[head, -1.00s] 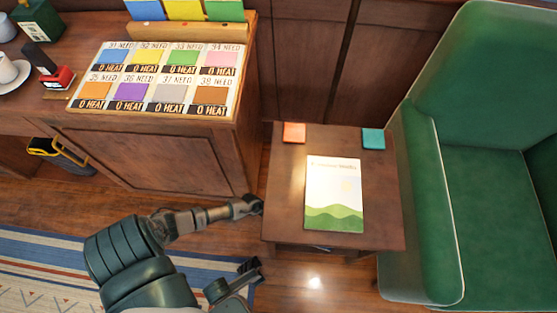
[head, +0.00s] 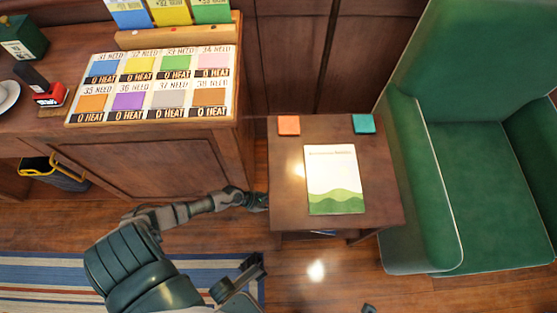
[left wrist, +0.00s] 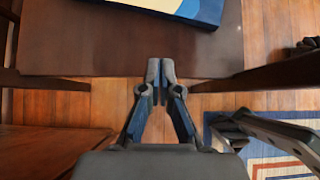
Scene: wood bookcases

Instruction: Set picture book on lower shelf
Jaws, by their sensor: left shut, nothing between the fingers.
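A picture book (head: 334,180) with a pale cover and green hills lies flat on top of a small wooden side table (head: 285,185). Under the tabletop, a small blue and white edge (head: 322,233) shows, mostly hidden. My left gripper (head: 260,201) is at the table's left side, below the top; its tips are partly hard to see. In the left wrist view the left gripper (left wrist: 160,68) is shut and empty, at the edge of a dark wooden surface (left wrist: 130,48) between two table legs. A blue and cream flat item (left wrist: 185,8) lies farther in on that surface. My right gripper is not clearly seen.
An orange square (head: 289,125) and a teal square (head: 364,124) sit at the table's back corners. A green armchair (head: 405,170) stands close on the right, a wooden desk (head: 160,165) on the left. Open floor (head: 320,285) lies in front.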

